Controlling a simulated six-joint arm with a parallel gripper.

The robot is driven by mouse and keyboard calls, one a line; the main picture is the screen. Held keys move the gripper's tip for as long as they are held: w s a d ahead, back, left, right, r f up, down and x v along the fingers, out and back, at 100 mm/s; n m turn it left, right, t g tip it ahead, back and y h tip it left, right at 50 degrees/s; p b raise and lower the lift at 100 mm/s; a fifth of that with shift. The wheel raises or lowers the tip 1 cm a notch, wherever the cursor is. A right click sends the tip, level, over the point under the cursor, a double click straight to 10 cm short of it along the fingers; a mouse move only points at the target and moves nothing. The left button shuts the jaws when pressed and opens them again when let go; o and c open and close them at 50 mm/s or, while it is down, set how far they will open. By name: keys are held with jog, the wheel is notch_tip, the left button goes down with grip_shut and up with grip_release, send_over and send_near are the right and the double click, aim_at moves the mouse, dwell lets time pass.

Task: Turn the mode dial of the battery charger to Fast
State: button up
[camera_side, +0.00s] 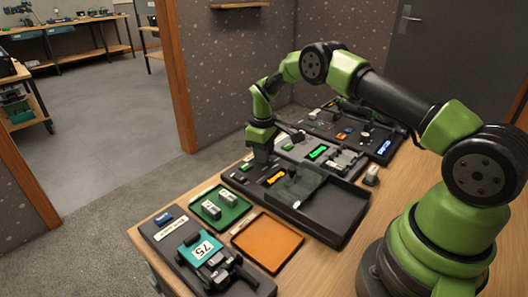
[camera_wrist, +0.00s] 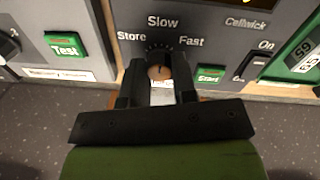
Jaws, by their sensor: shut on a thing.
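The battery charger is a grey panel (camera_wrist: 215,22) marked Cellwick in the wrist view. Its mode dial (camera_wrist: 160,73) is a small round brownish knob below the labels Store, Slow and Fast. A dark mark on the dial seems to point roughly up, towards Slow, but it is small and partly shaded. My gripper (camera_wrist: 160,80) is shut on the dial, with one black finger on each side. In the side view my gripper (camera_side: 262,151) points down at the row of devices, and it hides the dial there.
A green Start button (camera_wrist: 209,74) and an On switch (camera_wrist: 250,66) sit right of the dial. A neighbouring panel at left has a green Test button (camera_wrist: 64,45). In the side view, a green tray (camera_side: 221,207) and an orange tray (camera_side: 268,242) lie in front.

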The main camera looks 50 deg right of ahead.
jog(key=m, duration=0.5)
jog(key=shift+m, duration=0.4)
jog(key=m, duration=0.5)
jog(key=shift+m+g, duration=0.3)
jog(key=shift+m, duration=0.1)
jog(key=o, duration=0.9)
jog(key=shift+r, duration=0.1)
jog(key=r, duration=1)
jog(key=shift+w+a, duration=0.2)
jog(key=shift+w, duration=0.05)
